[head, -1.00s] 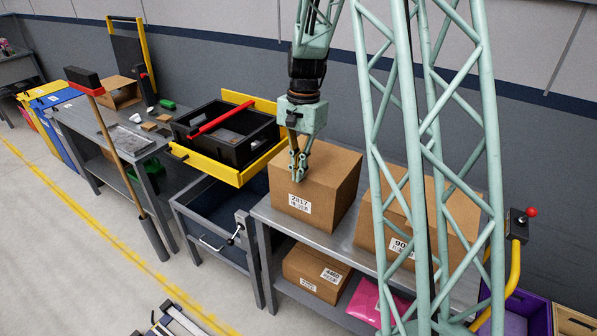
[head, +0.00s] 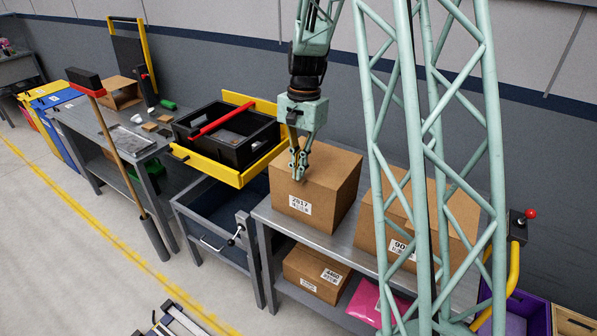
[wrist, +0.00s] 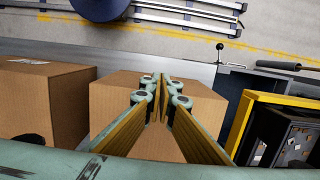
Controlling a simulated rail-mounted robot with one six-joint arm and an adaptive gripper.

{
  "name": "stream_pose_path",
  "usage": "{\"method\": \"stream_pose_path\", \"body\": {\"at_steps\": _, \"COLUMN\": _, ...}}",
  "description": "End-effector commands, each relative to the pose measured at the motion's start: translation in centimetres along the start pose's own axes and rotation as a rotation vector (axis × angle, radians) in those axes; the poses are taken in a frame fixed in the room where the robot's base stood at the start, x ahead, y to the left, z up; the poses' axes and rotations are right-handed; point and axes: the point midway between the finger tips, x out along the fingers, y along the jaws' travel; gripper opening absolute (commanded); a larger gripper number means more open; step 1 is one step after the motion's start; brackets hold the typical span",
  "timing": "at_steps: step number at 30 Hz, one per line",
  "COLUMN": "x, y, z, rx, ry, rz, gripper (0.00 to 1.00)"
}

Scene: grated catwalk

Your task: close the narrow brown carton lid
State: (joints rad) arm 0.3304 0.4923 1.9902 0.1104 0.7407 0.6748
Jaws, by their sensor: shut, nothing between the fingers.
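A brown carton labelled 2817 (head: 325,185) stands on the grey bench in the head view. Its top looks flat and shut. The same carton (wrist: 112,105) fills the middle of the wrist view, below the fingers. My gripper (head: 298,175) points down at the front left part of this carton's top. Its fingers (wrist: 162,85) are shut together with nothing between them. I cannot tell whether the fingertips touch the cardboard. A wider-looking brown carton (head: 395,243) stands to the right, partly hidden behind my green lattice frame; it also shows in the wrist view (wrist: 45,100).
A black bin with a red bar (head: 225,130) sits in a yellow frame (head: 215,170) left of the carton. A smaller carton (head: 315,272) and a pink packet (head: 365,300) lie on the shelf below. A small open carton (head: 122,92) stands on the far left bench.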

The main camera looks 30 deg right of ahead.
Motion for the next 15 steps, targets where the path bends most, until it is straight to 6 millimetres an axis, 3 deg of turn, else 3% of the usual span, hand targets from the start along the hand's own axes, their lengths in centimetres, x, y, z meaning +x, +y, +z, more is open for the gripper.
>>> {"method": "stream_pose_path", "body": {"at_steps": 15, "x": -0.48, "y": -0.03, "z": 0.04, "rx": 0.0, "ry": 0.0, "rz": 0.0, "gripper": 0.0}}
